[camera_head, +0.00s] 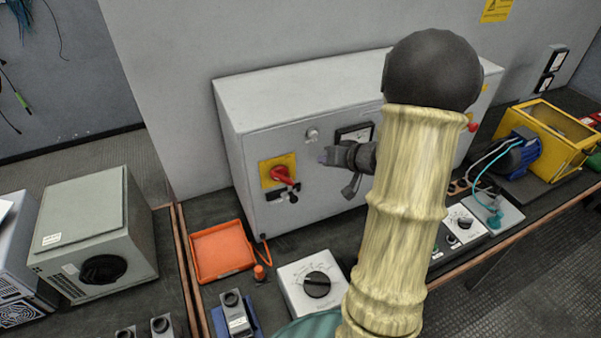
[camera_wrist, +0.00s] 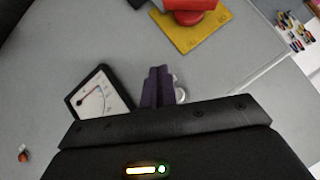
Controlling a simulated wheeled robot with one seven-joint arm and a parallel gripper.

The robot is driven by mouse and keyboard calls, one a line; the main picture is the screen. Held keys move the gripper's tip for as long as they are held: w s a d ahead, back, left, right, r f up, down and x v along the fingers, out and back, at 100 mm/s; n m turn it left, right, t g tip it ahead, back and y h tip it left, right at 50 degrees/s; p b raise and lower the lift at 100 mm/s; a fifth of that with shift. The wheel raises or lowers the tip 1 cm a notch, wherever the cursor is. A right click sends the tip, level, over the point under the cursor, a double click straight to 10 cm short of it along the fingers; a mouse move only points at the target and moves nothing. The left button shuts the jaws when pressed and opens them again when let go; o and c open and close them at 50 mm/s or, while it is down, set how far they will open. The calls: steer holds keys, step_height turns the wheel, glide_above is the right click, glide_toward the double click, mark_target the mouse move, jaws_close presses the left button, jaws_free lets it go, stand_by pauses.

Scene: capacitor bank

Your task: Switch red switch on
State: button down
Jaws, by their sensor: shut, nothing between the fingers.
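The red switch (camera_head: 285,173) is a rotary handle on a yellow plate (camera_head: 270,164), on the front of the grey cabinet (camera_head: 330,185). In the wrist view the red switch (camera_wrist: 197,17) is cut by the top edge, with its yellow plate (camera_wrist: 190,40) below it. My gripper (camera_head: 325,157) is right of the switch in the head view, apart from it, in front of the cabinet face. In the wrist view its dark fingers (camera_wrist: 157,88) are together and empty, pointing toward the plate. My arm hides part of the cabinet's right side.
A dial gauge (camera_head: 354,136) and a small round knob (camera_head: 312,134) are on the cabinet front near my gripper. On the bench below are an orange tray (camera_head: 222,252) and a white dial box (camera_head: 312,282). A yellow frame (camera_head: 550,137) stands at right.

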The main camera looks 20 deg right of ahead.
steer(key=s+y, duration=0.1)
steer(key=s+d+y, duration=0.1)
steer(key=s+y+p, duration=0.1)
steer(key=s, duration=0.1)
steer(key=shift+d+r+m+g+y, duration=0.1)
steer(key=shift+d+m+g+y, duration=0.2)
steer(key=shift+m+g, duration=0.1)
steer(key=p, duration=0.1)
glide_toward(290, 179)
steer(key=w, duration=0.3)
steer(key=a+f, duration=0.2)
steer(key=shift+w+a+p, duration=0.25)
steer(key=shift+w+p, duration=0.05)
steer(key=shift+w, duration=0.05)
steer(key=shift+a+f, duration=0.25)
steer(key=shift+f, duration=0.15)
steer(key=shift+w+d+f+p, duration=0.1)
steer(key=shift+w+d+p, duration=0.1)
steer(key=shift+p, duration=0.1)
